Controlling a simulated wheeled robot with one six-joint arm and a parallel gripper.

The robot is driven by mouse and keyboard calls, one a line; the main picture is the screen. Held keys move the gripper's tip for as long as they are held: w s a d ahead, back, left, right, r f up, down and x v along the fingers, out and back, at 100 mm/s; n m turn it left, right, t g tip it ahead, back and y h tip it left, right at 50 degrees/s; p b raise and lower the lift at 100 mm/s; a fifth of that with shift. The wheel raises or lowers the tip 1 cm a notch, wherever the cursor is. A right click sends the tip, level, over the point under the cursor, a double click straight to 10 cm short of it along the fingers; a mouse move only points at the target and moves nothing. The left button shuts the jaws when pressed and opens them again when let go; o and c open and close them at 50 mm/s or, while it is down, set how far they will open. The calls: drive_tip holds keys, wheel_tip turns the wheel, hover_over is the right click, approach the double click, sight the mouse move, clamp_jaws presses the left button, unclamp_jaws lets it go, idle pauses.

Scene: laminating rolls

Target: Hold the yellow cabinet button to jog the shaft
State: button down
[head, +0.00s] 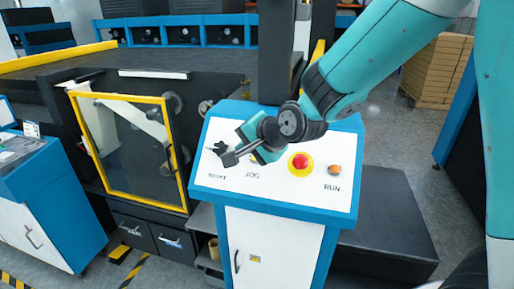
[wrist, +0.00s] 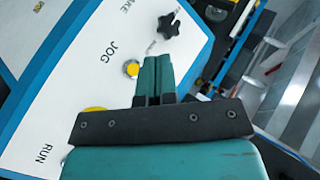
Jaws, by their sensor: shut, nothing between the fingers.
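The yellow button (wrist: 131,68) sits beside the JOG label on the white sloped top of the cabinet (head: 270,192). In the wrist view my gripper (wrist: 158,57) is shut and empty, its fingertips just right of the button. I cannot tell whether they touch the panel; the button appears uncovered there. In the head view my gripper (head: 230,158) reaches over the panel from the right, largely hiding the button. Only a bit of yellow shows beside it.
A black star knob (wrist: 172,28) stands just beyond my fingertips. A red stop button (head: 301,162) on a yellow base and an orange button (head: 334,170) by RUN lie to the right. A yellow-framed machine window (head: 130,150) is left of the cabinet.

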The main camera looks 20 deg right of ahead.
drive_tip(key=shift+f, duration=0.15)
drive_tip(key=w+d+f+b, duration=0.2)
drive_tip(key=f+b, duration=0.1)
drive_tip(key=w+d+f+b, duration=0.1)
drive_tip(key=w+f, duration=0.1)
drive_tip(key=shift+f, duration=0.1)
drive_tip(key=shift+w+d+f+b, duration=0.35)
drive_tip(key=shift+w+f+b, duration=0.1)
drive_tip(key=shift+w+b, duration=0.1)
idle(1.9)
drive_tip(key=shift+w+d+f, duration=0.15)
drive_tip(key=shift+w+f, duration=0.1)
drive_tip(key=shift+w, duration=0.05)
drive_tip(key=shift+w+d+f+b, duration=0.15)
drive_tip(key=shift+w+f+b, duration=0.1)
drive_tip(key=shift+b, duration=0.2)
idle(0.5)
drive_tip(key=shift+s, duration=0.1)
idle(2.7)
drive_tip(key=shift+s+a+r+p, duration=0.35)
drive_tip(key=shift+s+r, duration=0.1)
drive_tip(key=shift+r, duration=0.1)
